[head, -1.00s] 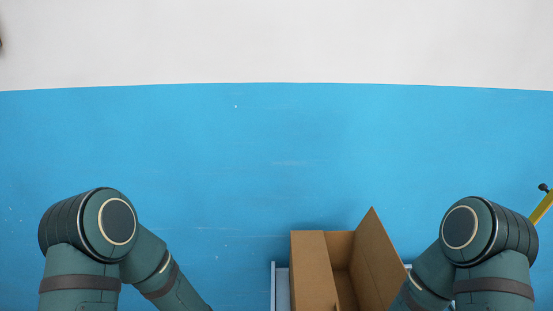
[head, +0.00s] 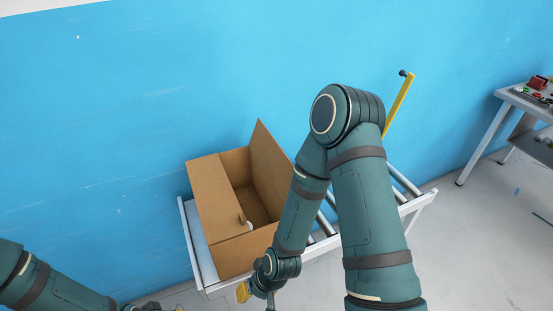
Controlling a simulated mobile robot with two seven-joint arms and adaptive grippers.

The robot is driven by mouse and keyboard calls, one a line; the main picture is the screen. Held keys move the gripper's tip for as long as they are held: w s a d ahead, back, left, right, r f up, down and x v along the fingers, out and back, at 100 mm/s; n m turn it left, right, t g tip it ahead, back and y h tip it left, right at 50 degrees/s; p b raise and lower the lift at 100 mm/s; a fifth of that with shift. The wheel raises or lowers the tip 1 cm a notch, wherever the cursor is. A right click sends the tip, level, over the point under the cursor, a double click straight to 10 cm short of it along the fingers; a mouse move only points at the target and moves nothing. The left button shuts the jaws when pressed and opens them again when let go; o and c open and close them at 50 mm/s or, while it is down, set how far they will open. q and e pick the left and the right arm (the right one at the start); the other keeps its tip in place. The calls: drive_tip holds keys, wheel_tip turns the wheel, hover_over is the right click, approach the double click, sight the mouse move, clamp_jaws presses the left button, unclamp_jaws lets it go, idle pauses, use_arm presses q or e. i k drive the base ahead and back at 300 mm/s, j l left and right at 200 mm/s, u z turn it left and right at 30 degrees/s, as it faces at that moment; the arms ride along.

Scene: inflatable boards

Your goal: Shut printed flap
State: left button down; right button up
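An open brown cardboard box (head: 232,255) stands on a roller conveyor in the lower middle of the head view. Its left flap (head: 212,190) lies over the left part of the opening. Its right flap (head: 268,168) stands up, tilted outward. The inside shows between them, with a small white spot near the front edge. I see no clear print on either flap. My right gripper (head: 256,293) is low in front of the box, apart from the flaps, partly cut off by the bottom edge. My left gripper is at the bottom edge left of the box, almost wholly cut off.
The white-framed conveyor (head: 414,203) runs right behind my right arm, with a yellow post (head: 398,105) at its far side. A blue and white wall is behind. A table (head: 520,100) with small items stands at the far right. Grey floor lies between.

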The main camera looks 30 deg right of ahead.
sight(275, 165)
drive_tip(key=l+u, duration=0.15)
drive_tip(key=l, duration=0.35)
drive_tip(key=k+l+u, duration=0.15)
drive_tip(key=l, duration=0.3)
drive_tip(key=l+u, duration=0.1)
drive_tip(key=l, duration=0.4)
drive_tip(key=k+l+u, duration=0.15)
drive_tip(key=l, duration=0.3)
